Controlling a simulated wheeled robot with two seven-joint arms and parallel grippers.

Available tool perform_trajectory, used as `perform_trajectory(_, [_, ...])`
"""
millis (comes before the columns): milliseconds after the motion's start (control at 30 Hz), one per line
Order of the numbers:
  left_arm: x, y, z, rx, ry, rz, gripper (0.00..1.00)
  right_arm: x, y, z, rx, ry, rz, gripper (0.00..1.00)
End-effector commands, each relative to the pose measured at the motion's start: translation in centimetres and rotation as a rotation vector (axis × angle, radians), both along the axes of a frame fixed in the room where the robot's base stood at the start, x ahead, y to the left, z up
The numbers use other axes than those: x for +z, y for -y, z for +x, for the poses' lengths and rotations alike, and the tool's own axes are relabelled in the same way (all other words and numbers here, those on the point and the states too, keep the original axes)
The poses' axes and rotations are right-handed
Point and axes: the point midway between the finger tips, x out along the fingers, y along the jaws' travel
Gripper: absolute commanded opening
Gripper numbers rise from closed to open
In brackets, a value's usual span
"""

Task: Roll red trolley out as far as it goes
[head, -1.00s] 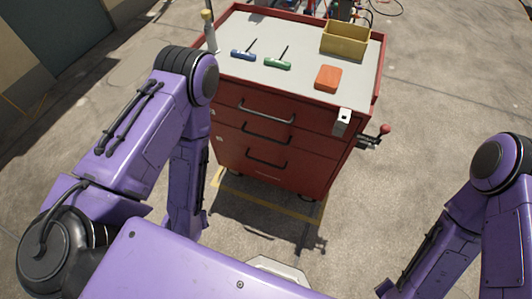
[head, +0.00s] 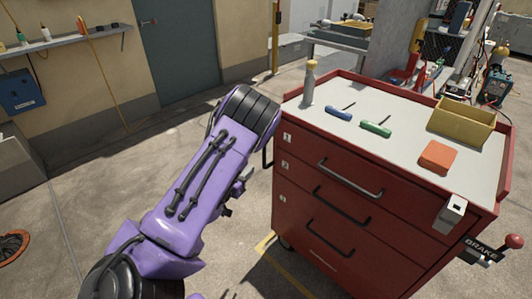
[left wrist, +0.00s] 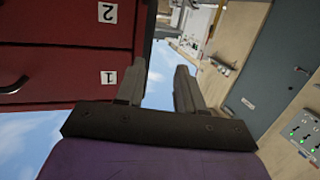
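The red trolley (head: 300,225) stands at the right in the head view, with drawers numbered on its front and a grey top. A dark handle (head: 267,152) shows at its left side, partly hidden by my arm. A brake lever with a red knob (head: 514,241) sticks out at its right side. My left gripper (head: 238,192) is beside the trolley's left side, mostly hidden behind my forearm. In the left wrist view the gripper (left wrist: 158,85) is open and empty, and the trolley's drawer front (left wrist: 60,45) is left of its fingers. My right gripper is out of view.
A blue screwdriver (head: 338,113), a green one (head: 376,129), an orange block (head: 437,156), a yellow bin (head: 462,121) and a bottle (head: 309,84) are on the trolley top. A yellow line (head: 290,280) marks the floor. Open floor lies left, before the wall and door (head: 177,50).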

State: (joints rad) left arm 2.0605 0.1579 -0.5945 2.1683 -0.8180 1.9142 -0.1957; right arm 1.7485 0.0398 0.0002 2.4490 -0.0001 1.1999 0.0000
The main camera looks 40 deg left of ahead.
Motion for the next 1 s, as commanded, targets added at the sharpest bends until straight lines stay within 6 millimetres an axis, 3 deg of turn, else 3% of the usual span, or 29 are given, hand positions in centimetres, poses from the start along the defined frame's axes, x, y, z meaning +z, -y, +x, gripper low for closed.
perform_trajectory(67, [2.4, 0.0, 0.8, -0.066, 0.074, 0.02, 0.37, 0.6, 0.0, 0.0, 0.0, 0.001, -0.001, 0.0])
perform_trajectory(200, [3.6, 0.6, 1.3, -0.097, 0.137, 0.017, 0.37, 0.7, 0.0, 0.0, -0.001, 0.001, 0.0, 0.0])
perform_trajectory(333, [3.8, 0.3, 3.1, -0.097, 0.14, 0.024, 0.37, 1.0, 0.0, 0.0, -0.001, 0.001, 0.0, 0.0])
perform_trajectory(700, [3.5, -1.0, 10.4, -0.095, 0.136, 0.021, 0.37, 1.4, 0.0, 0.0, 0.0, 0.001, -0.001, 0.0])
perform_trajectory(1000, [3.4, -1.3, 11.4, -0.093, 0.134, 0.02, 0.37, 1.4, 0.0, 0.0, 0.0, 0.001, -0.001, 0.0])
